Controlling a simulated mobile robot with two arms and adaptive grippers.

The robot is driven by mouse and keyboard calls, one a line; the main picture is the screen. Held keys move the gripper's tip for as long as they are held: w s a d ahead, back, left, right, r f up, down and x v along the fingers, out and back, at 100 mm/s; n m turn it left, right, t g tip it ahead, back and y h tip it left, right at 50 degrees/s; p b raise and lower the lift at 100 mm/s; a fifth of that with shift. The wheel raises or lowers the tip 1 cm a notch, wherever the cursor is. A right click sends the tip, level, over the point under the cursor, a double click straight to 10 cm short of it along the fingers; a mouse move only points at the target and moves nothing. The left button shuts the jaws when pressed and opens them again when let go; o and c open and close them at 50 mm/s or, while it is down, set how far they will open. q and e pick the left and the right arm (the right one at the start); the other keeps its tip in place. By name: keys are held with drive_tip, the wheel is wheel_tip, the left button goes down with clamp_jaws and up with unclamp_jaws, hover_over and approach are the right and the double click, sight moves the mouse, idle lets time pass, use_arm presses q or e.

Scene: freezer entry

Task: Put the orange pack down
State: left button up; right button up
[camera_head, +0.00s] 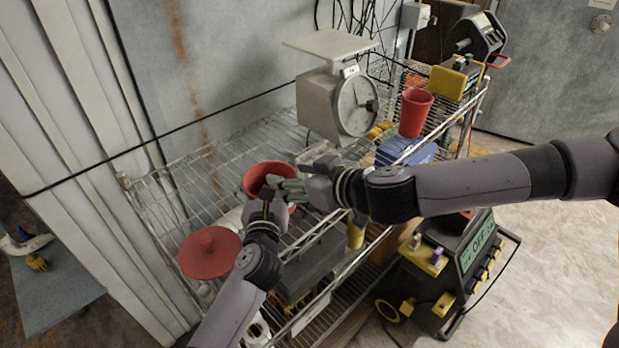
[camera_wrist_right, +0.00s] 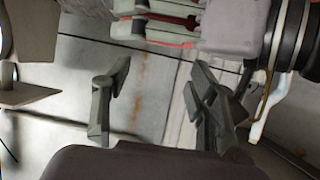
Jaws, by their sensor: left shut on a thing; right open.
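My left gripper (camera_head: 272,192) is over the near side of the red pot on the wire shelf. In the right wrist view its fingers (camera_wrist_right: 155,28) reach in from the top right. They are shut on a thin orange-red thing (camera_wrist_right: 178,44), taken as the orange pack, showing only as narrow strips along the fingers. In the head view the hands hide the pack. My right gripper (camera_wrist_right: 160,72) is open, with nothing between its fingers. In the head view it (camera_head: 300,178) is close beside the left hand, overlapping it in the picture.
The wire shelf (camera_head: 180,165) holds a red pot (camera_head: 258,172), a white scale (camera_head: 325,100), a red cup (camera_head: 415,112) and a blue item (camera_head: 405,152). A red round lid (camera_head: 205,262) is at left. A black-yellow machine (camera_head: 455,265) stands right of the shelf. Bare floor (camera_head: 560,240) lies beyond.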

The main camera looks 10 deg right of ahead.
drive_tip(key=v, duration=0.5)
use_arm(q)
drive_tip(key=o, duration=0.8)
use_arm(e)
drive_tip(key=shift+w, duration=0.1)
